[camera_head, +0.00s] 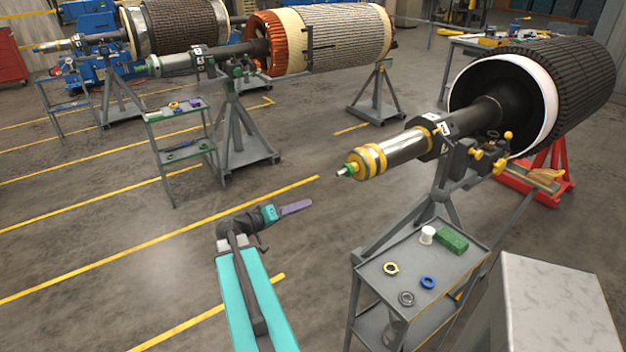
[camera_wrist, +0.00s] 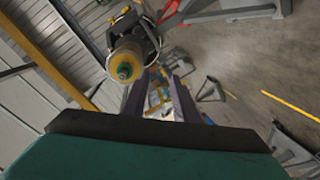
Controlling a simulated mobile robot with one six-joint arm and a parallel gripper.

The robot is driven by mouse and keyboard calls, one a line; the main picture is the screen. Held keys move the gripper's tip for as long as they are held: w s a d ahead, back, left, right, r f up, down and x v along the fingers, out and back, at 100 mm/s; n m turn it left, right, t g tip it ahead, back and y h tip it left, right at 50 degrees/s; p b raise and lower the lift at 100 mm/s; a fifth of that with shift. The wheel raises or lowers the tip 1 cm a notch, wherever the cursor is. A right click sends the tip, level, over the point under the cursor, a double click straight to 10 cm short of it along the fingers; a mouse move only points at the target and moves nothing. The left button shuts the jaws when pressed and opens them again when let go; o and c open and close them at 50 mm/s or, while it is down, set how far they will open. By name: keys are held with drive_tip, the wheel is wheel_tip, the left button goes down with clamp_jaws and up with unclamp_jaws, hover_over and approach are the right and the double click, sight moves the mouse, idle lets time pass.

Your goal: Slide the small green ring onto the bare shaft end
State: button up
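A small green ring (camera_head: 351,169) sits around the thin end of the shaft (camera_head: 343,173), just in front of the yellow bands, with the grey tip sticking out. In the wrist view the shaft end shows nearly head-on, with green (camera_wrist: 124,70) at its middle inside a yellow face. No loose green ring shows on the near cart. My gripper (camera_head: 296,207) is left of and below the shaft end, apart from it. In the wrist view its two purple fingers (camera_wrist: 160,92) stand apart with nothing visible held between them, so it is open.
The near grey cart (camera_head: 385,309) holds a yellow ring (camera_head: 391,268), a blue ring (camera_head: 428,282), a grey ring (camera_head: 406,298), a white cylinder (camera_head: 427,235) and a green box (camera_head: 453,241). A pale block (camera_head: 560,305) stands at right. Floor left of my arm is clear.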

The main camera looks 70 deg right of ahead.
drive_tip(key=m+g+h, duration=0.1)
drive_tip(key=m+g, duration=0.1)
approach(338, 172)
drive_tip(key=shift+s+d+f+p, duration=0.1)
drive_tip(key=shift+f+p, duration=0.3)
drive_tip(key=shift+p+x, duration=1.55)
drive_tip(key=shift+x, duration=0.85)
drive_tip(key=shift+f+b, duration=0.1)
drive_tip(key=shift+b, duration=0.75)
drive_tip(key=shift+b+x, duration=1.35)
drive_tip(key=shift+x, duration=1.3)
drive_tip(key=b+v, duration=0.4)
drive_tip(key=v, duration=0.3)
